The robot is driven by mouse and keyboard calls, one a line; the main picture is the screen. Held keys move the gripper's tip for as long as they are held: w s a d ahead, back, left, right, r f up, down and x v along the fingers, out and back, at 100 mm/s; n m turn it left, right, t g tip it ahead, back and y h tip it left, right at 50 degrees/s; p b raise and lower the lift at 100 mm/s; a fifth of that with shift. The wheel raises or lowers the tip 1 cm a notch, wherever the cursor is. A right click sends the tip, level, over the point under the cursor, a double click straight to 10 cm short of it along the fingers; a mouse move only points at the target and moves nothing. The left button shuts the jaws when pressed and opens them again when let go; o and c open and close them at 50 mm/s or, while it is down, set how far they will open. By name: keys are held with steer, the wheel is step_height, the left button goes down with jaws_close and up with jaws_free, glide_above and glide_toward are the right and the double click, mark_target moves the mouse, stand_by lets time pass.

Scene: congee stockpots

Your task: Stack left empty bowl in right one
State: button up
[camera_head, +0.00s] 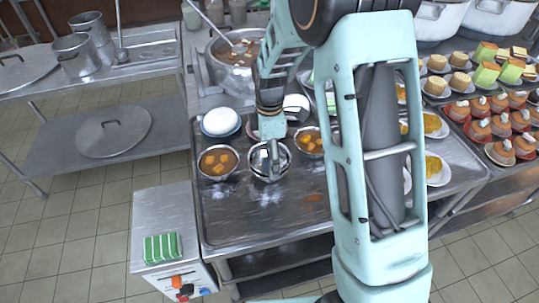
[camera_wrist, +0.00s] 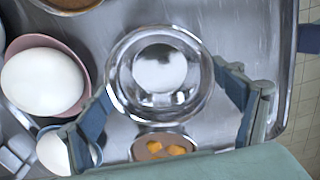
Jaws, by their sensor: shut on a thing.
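A shiny metal bowl (camera_head: 268,176) stands at the middle of the steel table, and no food shows in it. It also shows from above in the wrist view (camera_wrist: 158,110), with ring-like edges; I cannot tell whether it is one bowl or two nested. My gripper (camera_head: 268,148) points down at it and hides part of its inside. In the wrist view my gripper (camera_wrist: 162,84) has a finger on each side of the bowl, and it is shut on the bowl. No separate second empty bowl is clearly visible.
Filled bowls stand close by on the left (camera_head: 218,162) and right (camera_head: 308,140). A white rounded item (camera_head: 220,122) and a large stockpot (camera_head: 232,65) are behind. Cakes (camera_head: 490,120) fill the right. The steel table (camera_head: 240,225) is clear in front.

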steer(key=shift+o, duration=0.2)
steer(key=shift+f+b, duration=0.45)
steer(key=shift+f, duration=0.05)
steer(key=shift+s+f, duration=0.1)
steer(key=o, duration=1)
steer(key=shift+o, duration=0.9)
steer(key=shift+f, duration=0.1)
